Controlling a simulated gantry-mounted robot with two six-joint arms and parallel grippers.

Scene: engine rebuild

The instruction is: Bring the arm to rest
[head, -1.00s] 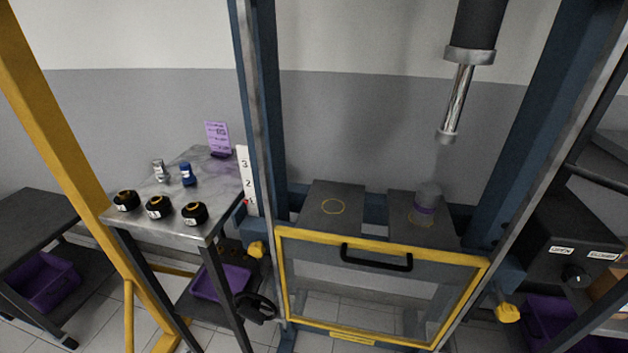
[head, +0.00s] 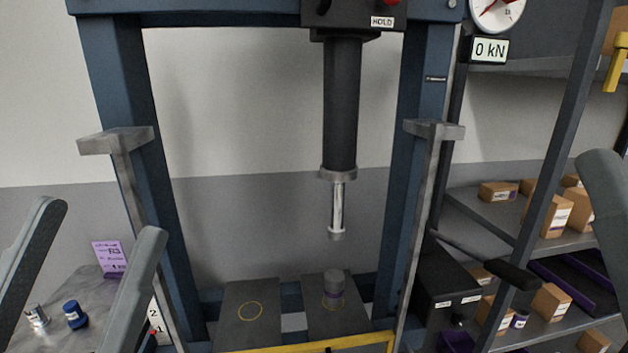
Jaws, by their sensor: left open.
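My left gripper (head: 104,220) shows at the lower left as two grey fingers set wide apart, open with nothing between them. It appears in front of the steel side table (head: 78,293). A grey finger-like part (head: 606,195) juts in at the right edge and looks like part of my right gripper; its jaws cannot be made out. Most of both arms is outside the picture.
A black lever (head: 490,262) and shelves with boxes (head: 552,302) are at right. A blue bottle (head: 74,314) stands on the side table.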

